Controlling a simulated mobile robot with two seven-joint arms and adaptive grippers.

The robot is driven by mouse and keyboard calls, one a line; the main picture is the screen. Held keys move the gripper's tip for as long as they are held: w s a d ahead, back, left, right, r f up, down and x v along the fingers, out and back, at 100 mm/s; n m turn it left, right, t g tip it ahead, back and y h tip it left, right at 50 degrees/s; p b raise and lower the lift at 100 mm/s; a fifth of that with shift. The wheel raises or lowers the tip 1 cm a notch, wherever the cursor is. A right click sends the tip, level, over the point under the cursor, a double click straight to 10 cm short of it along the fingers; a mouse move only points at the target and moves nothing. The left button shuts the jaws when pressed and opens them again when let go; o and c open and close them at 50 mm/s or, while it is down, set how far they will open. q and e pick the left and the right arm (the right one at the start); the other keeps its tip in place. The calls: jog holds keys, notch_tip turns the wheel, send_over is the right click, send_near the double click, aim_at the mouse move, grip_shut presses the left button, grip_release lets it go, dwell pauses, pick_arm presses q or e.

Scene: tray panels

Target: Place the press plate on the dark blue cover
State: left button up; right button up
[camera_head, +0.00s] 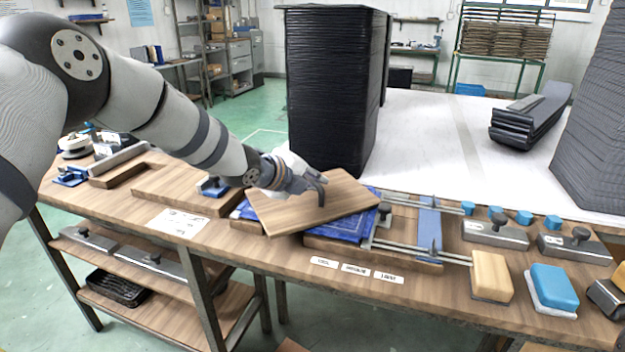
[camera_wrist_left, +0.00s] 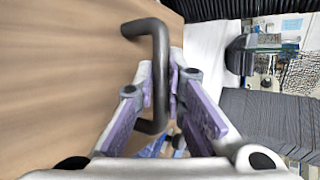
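The press plate (camera_head: 285,213) is a flat wooden board with a dark bent handle (camera_head: 320,190). My left gripper (camera_head: 312,180) is shut on this handle. In the left wrist view the fingers (camera_wrist_left: 166,88) close on both sides of the handle (camera_wrist_left: 159,45), and the board (camera_wrist_left: 65,85) fills the left side. The dark blue cover (camera_head: 345,227) lies on the bench under the plate, and the plate hides much of it. The plate sits turned at an angle to the cover and looks tilted. I cannot tell whether they touch. My right gripper is not in view.
Right of the cover stands a jig with metal rods and a blue bar (camera_head: 429,225). Further right are a yellow block (camera_head: 491,275), a blue block (camera_head: 555,286) and metal blocks with knobs (camera_head: 495,233). A tall black stack (camera_head: 335,90) rises behind.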

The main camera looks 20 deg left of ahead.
pick_arm(q)
jog(key=o, duration=0.3)
jog(key=shift+r, duration=0.2)
jog(key=p+v, duration=0.3)
jog(key=v, duration=0.9)
jog(key=shift+f, duration=0.1)
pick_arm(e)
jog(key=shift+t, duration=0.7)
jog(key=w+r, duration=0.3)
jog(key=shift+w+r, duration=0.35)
